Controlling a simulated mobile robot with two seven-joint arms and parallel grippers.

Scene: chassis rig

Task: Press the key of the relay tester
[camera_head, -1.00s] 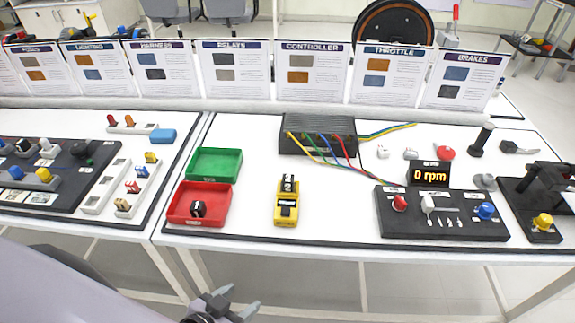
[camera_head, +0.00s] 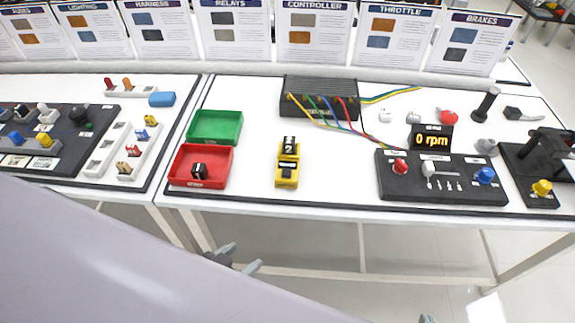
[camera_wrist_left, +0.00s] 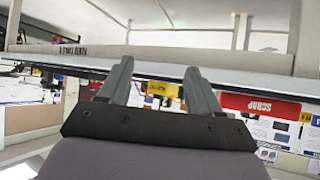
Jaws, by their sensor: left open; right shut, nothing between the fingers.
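The relay tester (camera_head: 287,172) is a yellow block near the front edge of the right table, with a black relay (camera_head: 289,145) marked 2 at its far end. A dark part that looks like its key (camera_head: 287,165) lies nearer the front. My left gripper (camera_head: 242,258) is open and empty, in front of and below the table edge, left of the tester. In the left wrist view its two fingers (camera_wrist_left: 158,85) are apart, with a yellow patch between them beyond the table edge. Only a tip of my right gripper (camera_head: 427,318) shows at the bottom edge.
A red tray (camera_head: 181,178) holding another black relay (camera_head: 199,171) stands left of the tester, with a green tray (camera_head: 213,127) behind it. A black controller with coloured wires (camera_head: 318,97) is behind. A control panel (camera_head: 440,184) stands right. The white table between is clear.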

